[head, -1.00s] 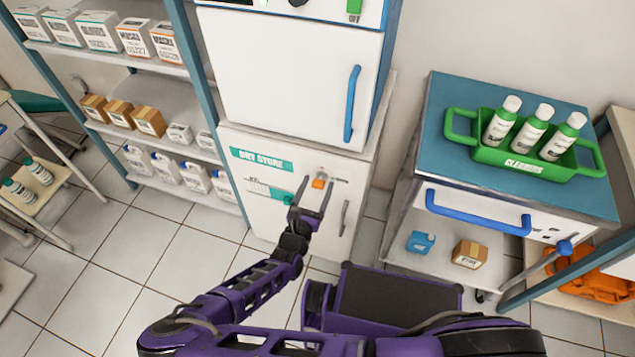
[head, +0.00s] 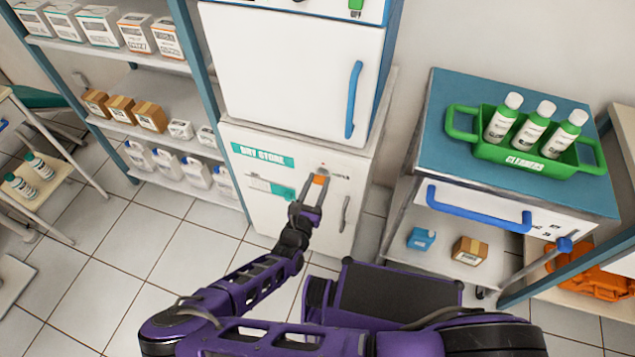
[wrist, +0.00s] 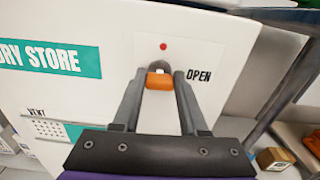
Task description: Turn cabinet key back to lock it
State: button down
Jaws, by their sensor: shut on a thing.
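The white cabinet (head: 280,222) labelled "DRY STORE" stands ahead of me. Its orange key (head: 319,180) sits in the lock on the upper front, and it also shows in the wrist view (wrist: 160,81). My gripper (head: 311,190) is shut on the key, one finger on each side. In the wrist view my gripper (wrist: 160,78) has the key's orange handle between its fingertips, lying across the picture. A red dot (wrist: 163,46) is above the key, and the word "OPEN" (wrist: 198,76) is to its right. The lower part of the lock plate is partly hidden by my fingers.
A grey cabinet handle (head: 344,213) is right of the key. A white unit with a blue handle (head: 353,100) stands on top. A shelf rack (head: 160,85) is at left. A blue-topped cart (head: 440,105) carries a green tray (head: 455,140) of bottles at right.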

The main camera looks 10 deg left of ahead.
jog(key=n, duration=0.4)
jog(key=shift+p, duration=0.4)
jog(key=n, duration=0.4)
jog(key=shift+w+a+n, duration=0.1)
jog(key=shift+n, duration=0.3)
jog(key=n+b, duration=0.1)
jog(key=n, duration=0.3)
jog(key=shift+f+n, duration=0.15)
jog(key=shift+n, duration=0.15)
jog(key=shift+a+n+b, duration=0.1)
jog(key=shift+n+b, duration=0.25)
jog(key=shift+n, duration=1.55)
jog(key=shift+c, duration=2.2)
grip_release()
